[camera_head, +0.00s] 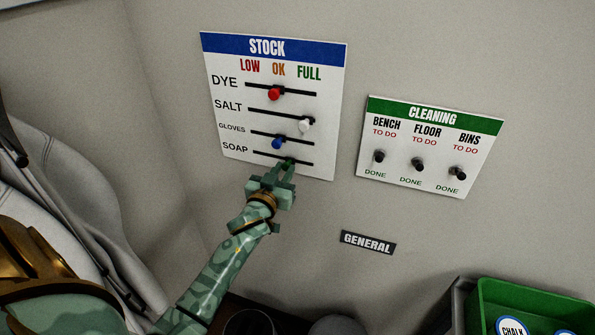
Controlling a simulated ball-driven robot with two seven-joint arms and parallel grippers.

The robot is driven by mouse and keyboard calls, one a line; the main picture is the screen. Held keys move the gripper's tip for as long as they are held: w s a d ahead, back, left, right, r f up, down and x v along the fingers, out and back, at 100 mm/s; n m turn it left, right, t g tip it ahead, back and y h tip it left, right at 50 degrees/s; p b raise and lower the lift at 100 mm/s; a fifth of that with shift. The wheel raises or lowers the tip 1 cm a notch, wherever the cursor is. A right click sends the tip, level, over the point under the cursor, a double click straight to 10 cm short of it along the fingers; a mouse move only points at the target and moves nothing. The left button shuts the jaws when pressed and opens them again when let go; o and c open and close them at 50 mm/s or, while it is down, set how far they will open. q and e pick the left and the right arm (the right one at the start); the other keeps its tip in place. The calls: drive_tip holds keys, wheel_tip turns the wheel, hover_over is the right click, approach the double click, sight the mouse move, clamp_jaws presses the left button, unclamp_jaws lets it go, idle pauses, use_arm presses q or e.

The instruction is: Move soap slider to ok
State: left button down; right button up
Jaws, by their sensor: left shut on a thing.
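The white STOCK board (225,120) hangs on the wall with LOW, OK and FULL columns and a slot per row. The soap row is the lowest, with a dark slot (304,162). The green soap slider (290,160) is near the middle of this slot, slightly right of the gloves knob above. My left gripper (287,166) reaches up from below and is shut on the soap slider. Its fingers partly hide the knob. My right gripper is not in view.
Above are the red dye knob (274,94), the white salt knob (305,124) and the blue gloves knob (278,144), close over my gripper. A CLEANING board (480,131) with three dark knobs hangs right. A GENERAL label (368,243) and green crate (485,305) are lower.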

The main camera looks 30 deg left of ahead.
use_arm(q)
drive_tip(key=shift+s+a+r, duration=0.1)
drive_tip(key=shift+s+a, duration=0.15)
drive_tip(key=shift+a, duration=1.05)
drive_tip(key=shift+d, duration=0.1)
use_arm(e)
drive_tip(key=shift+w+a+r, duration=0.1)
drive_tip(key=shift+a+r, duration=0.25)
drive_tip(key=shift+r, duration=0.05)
use_arm(q)
drive_tip(key=c, duration=1.2)
unclamp_jaws()
drive_tip(key=shift+c, duration=0.2)
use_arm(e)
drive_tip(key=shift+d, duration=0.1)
use_arm(q)
drive_tip(key=v, duration=1.6)
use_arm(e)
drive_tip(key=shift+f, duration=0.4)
